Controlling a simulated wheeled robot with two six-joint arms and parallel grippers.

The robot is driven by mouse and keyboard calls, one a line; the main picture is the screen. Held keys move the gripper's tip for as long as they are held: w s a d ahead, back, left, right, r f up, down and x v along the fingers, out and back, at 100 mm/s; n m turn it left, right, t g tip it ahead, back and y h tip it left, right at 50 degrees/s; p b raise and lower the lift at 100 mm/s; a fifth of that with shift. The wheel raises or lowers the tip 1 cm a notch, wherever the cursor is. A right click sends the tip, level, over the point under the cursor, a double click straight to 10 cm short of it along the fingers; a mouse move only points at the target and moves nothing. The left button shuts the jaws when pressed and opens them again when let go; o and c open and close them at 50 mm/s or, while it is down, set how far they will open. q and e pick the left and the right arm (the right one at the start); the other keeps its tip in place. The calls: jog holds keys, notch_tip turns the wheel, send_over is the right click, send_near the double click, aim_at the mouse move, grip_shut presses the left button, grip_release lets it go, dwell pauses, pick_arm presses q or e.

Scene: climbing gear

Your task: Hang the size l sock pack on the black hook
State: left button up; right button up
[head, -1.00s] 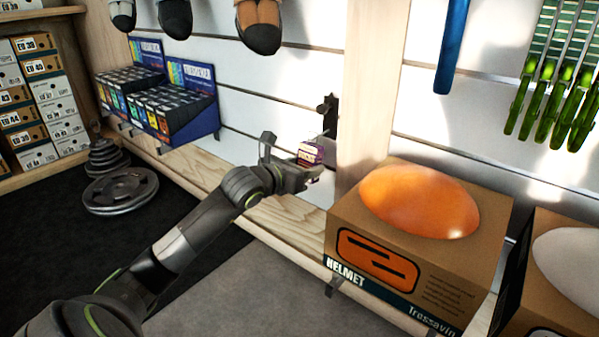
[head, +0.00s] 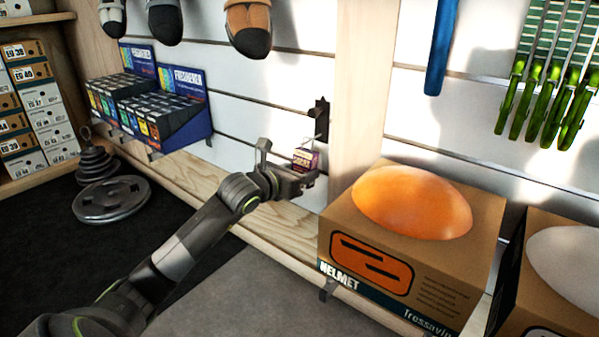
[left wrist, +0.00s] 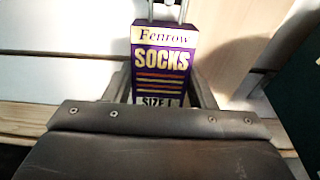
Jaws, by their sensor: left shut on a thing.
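The purple and cream sock pack (head: 305,160) is held upright in my left gripper (head: 304,178). In the left wrist view the pack (left wrist: 162,62) reads "SOCKS" and "SIZE L", its lower edge hidden by the gripper body. The left gripper's fingers (left wrist: 163,88) lie on both sides of it. The black hook (head: 320,117) is fixed to the slatted wall just behind and above the pack. Its thin prong reaches toward the pack's top. A metal prong (left wrist: 168,10) also shows above the pack in the left wrist view. I cannot tell whether they are joined. My right gripper is not visible.
A wooden post (head: 357,90) stands right of the hook. A helmet box (head: 365,260) with an orange helmet (head: 412,201) sits on the ledge nearer me. Blue display boxes (head: 185,125) stand to the left, shoes (head: 248,28) hang above, and weight plates (head: 111,199) lie on the floor.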

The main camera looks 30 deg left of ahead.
pick_arm(q)
jog(key=o, duration=1.1)
